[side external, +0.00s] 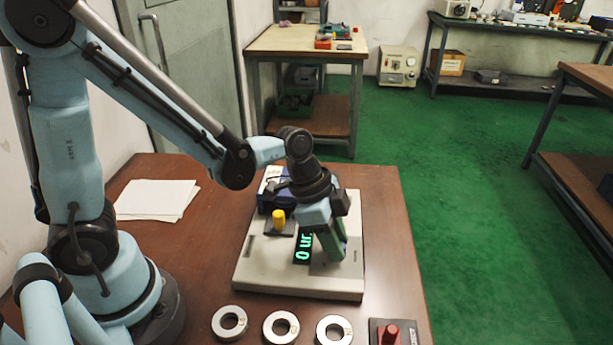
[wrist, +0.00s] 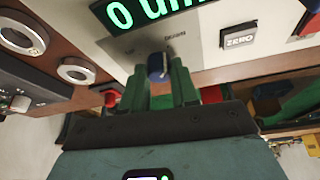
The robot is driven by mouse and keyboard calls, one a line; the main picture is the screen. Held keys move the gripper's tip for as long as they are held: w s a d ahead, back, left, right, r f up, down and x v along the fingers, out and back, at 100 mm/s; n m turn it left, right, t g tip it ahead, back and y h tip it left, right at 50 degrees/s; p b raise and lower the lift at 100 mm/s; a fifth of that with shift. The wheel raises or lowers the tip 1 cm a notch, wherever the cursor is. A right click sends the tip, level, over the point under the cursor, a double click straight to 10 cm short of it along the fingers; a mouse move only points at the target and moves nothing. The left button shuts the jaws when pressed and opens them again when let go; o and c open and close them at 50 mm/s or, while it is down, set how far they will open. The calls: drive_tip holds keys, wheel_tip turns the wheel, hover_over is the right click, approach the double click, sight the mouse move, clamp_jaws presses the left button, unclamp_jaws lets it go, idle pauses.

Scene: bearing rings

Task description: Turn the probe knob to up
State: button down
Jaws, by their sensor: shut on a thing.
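The probe knob (wrist: 157,66) is a small blue knob on a plate on the gauge box, below the lit display in the wrist view. My gripper (wrist: 160,84) has its two green fingers shut on the knob, one on each side. A small label beside the knob is too blurred to read surely, and which way the knob points is unclear. In the side view my gripper (side external: 335,252) reaches down to the top of the pale gauge box (side external: 260,272); its fingers and arm hide the knob there. The display (side external: 303,247) reads 0 with a unit.
A ZERO button (wrist: 239,41) sits near the knob. A yellow-topped part (side external: 279,218) stands on the box. Several metal rings (side external: 281,327) and a red-knobbed block (side external: 390,333) lie along the front of the table. White paper (side external: 156,198) lies at left.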

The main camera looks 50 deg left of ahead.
drive_tip(key=n, duration=0.2)
drive_tip(key=n+t+y, duration=0.1)
drive_tip(key=n, duration=0.1)
drive_tip(key=shift+s+d+n, duration=0.15)
drive_tip(key=shift+n, duration=0.25)
drive_tip(key=n+y, duration=0.1)
drive_tip(key=n, duration=0.1)
drive_tip(key=n+t, duration=0.1)
drive_tip(key=n, duration=0.1)
drive_tip(key=shift+d+y, duration=0.15)
drive_tip(key=shift+y, duration=0.25)
drive_tip(key=n+y, duration=0.2)
drive_tip(key=n, duration=0.2)
drive_tip(key=shift+d+n, duration=0.15)
drive_tip(key=shift+n, duration=0.25)
drive_tip(key=shift+d+n+g+y, duration=0.1)
drive_tip(key=shift+n+g+y, duration=0.35)
drive_tip(key=shift+n, duration=1.55)
drive_tip(key=shift+y, duration=0.25)
drive_tip(key=c, duration=0.9)
unclamp_jaws()
drive_tip(key=shift+o, duration=0.2)
drive_tip(key=shift+t, duration=0.25)
